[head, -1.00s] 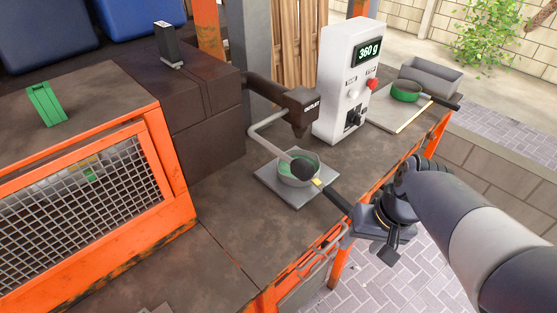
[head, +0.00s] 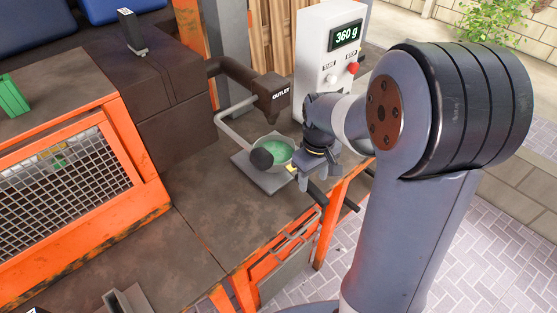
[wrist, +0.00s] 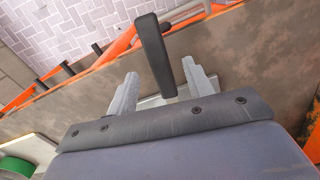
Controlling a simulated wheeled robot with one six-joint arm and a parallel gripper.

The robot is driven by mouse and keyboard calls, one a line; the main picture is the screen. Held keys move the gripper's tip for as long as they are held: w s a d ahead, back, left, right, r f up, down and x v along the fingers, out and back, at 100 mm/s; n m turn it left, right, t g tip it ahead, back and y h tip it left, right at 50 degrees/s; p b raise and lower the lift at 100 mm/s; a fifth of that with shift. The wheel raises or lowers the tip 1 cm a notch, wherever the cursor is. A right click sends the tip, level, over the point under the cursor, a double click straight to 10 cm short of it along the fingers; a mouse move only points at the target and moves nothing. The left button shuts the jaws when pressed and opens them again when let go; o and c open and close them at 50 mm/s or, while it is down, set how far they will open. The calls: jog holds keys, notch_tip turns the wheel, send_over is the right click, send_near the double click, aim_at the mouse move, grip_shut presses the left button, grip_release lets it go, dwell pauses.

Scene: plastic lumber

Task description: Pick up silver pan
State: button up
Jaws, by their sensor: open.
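The silver pan (head: 286,157) with green contents sits on a grey square plate (head: 250,175) under the outlet on the workbench. Its dark handle (head: 317,194) points toward the bench's front edge. My gripper (head: 314,173) is over the handle, beside the pan. In the wrist view my gripper (wrist: 159,73) is open, with the dark handle (wrist: 154,50) between its fingers, nearer the right finger. Whether a finger touches it, I cannot tell. The pan's bowl is hidden there.
The outlet (head: 277,93) overhangs the pan. A white scale box (head: 325,55) reading 360 g stands behind. An orange mesh cage (head: 75,185) is at left. The bench is clear in front of the plate.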

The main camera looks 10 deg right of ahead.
aim_at(313, 188)
jog(key=f, duration=0.5)
jog(key=shift+s+d, duration=0.15)
jog(key=shift+s, duration=0.05)
jog(key=shift+c, duration=0.3)
grip_shut()
jog(key=shift+r, duration=0.1)
